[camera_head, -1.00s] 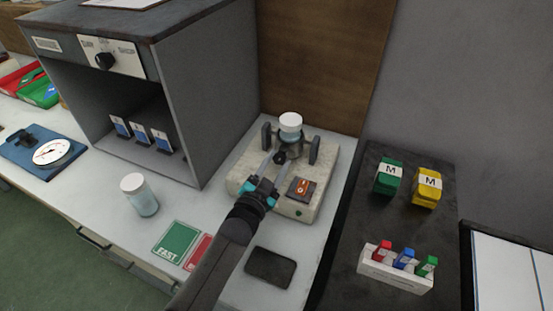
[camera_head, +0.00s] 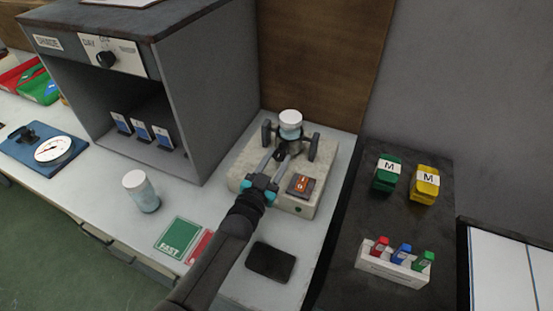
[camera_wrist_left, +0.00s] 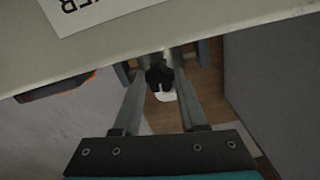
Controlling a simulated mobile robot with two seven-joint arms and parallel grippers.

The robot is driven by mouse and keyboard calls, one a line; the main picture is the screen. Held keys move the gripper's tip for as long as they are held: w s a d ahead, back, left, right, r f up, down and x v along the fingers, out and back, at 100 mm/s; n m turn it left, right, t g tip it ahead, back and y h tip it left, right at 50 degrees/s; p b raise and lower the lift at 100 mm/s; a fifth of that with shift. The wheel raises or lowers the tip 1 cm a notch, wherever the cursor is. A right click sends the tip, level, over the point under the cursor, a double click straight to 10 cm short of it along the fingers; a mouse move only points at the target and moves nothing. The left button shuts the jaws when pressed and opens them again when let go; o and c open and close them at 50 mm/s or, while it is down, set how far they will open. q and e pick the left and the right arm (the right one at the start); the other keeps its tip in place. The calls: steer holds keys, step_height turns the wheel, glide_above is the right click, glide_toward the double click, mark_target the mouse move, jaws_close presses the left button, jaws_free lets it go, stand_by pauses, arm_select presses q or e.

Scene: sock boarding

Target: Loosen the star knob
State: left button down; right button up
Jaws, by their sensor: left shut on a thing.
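The star knob (camera_head: 281,155) is a small black knob on the front of a cream machine (camera_head: 243,162). A jar with a white lid (camera_head: 290,118) stands upright in that machine between two dark posts. My left gripper (camera_head: 275,157) reaches the knob from the front, its fingers shut on it. In the left wrist view the black star knob (camera_wrist_left: 158,78) sits between the two finger ends of my left gripper (camera_wrist_left: 161,70); the fingers partly cover its sides. My right gripper is in neither view.
An orange-red switch (camera_head: 301,185) is on the machine's right front. A black slab (camera_head: 271,262), a green FAST card (camera_head: 178,236) and a white-lidded jar (camera_head: 140,191) lie or stand nearby. A grey cabinet (camera_head: 218,90) rises at the left, a wooden panel (camera_head: 320,60) behind.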

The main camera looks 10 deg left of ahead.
arm_select(q)
steer(key=shift+r, duration=0.2)
steer(key=shift+c, duration=2.3)
jaws_free()
steer(key=shift+f, duration=0.1)
steer(key=shift+s, duration=0.1)
steer(key=s+a+p, duration=0.1)
steer(key=s+a, duration=0.2)
steer(key=s, duration=1.1)
steer(key=shift+s+p, duration=0.35)
steer(key=shift+p, duration=0.05)
steer(key=shift+s, duration=0.1)
